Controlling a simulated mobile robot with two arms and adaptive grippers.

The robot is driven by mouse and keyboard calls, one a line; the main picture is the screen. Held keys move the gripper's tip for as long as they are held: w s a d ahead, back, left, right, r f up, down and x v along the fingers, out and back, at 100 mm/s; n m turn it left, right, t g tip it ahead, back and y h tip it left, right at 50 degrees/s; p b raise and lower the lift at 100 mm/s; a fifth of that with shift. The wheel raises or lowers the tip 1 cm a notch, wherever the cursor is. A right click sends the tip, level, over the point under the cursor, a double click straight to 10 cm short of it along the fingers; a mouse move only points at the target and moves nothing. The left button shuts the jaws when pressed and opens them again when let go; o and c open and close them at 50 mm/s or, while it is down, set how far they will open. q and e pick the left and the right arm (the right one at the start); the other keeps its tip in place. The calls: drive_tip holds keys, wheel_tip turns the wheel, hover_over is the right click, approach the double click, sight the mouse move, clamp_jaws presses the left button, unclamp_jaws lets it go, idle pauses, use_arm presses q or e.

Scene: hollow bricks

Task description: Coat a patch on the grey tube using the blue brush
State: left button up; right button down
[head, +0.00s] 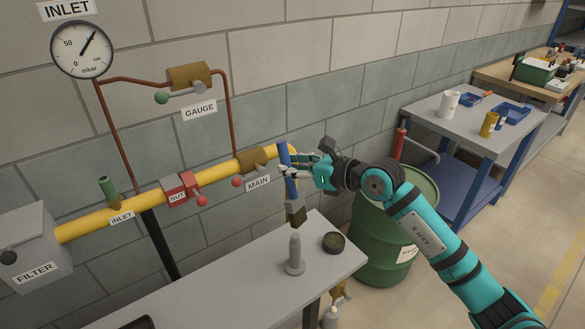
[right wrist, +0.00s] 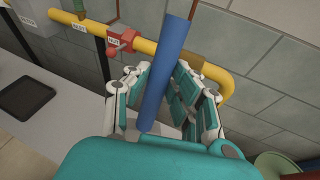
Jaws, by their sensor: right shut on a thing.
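My right gripper (head: 290,168) is shut on the blue handle of the blue brush (head: 291,188). The brush hangs bristles down, slightly tilted, with a pale ferrule and dark bristles. In the right wrist view the brush's blue handle (right wrist: 165,75) runs up between the fingers of my right gripper (right wrist: 160,95). The grey tube (head: 295,254) stands upright on a wider foot on the light table. The bristles are just above the tube's top in the head view; I cannot tell how far apart they are in depth. My left gripper is not in view.
A round dark open tin (head: 333,242) stands right of the tube on the table (head: 220,290). Behind runs a yellow pipe (head: 140,200) with valves along the wall. A green drum (head: 385,245) stands right of the table. A dark tray (right wrist: 28,97) lies at the table's left.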

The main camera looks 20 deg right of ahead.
sight(287, 155)
drive_tip(key=shift+r+p, duration=1.15)
drive_tip(key=shift+r, duration=0.4)
drive_tip(key=shift+f, duration=0.2)
drive_tip(key=shift+s+d+f+b, duration=0.1)
drive_tip(key=shift+s+f+b, duration=0.05)
drive_tip(key=shift+f+b, duration=0.8)
drive_tip(key=shift+r, duration=0.1)
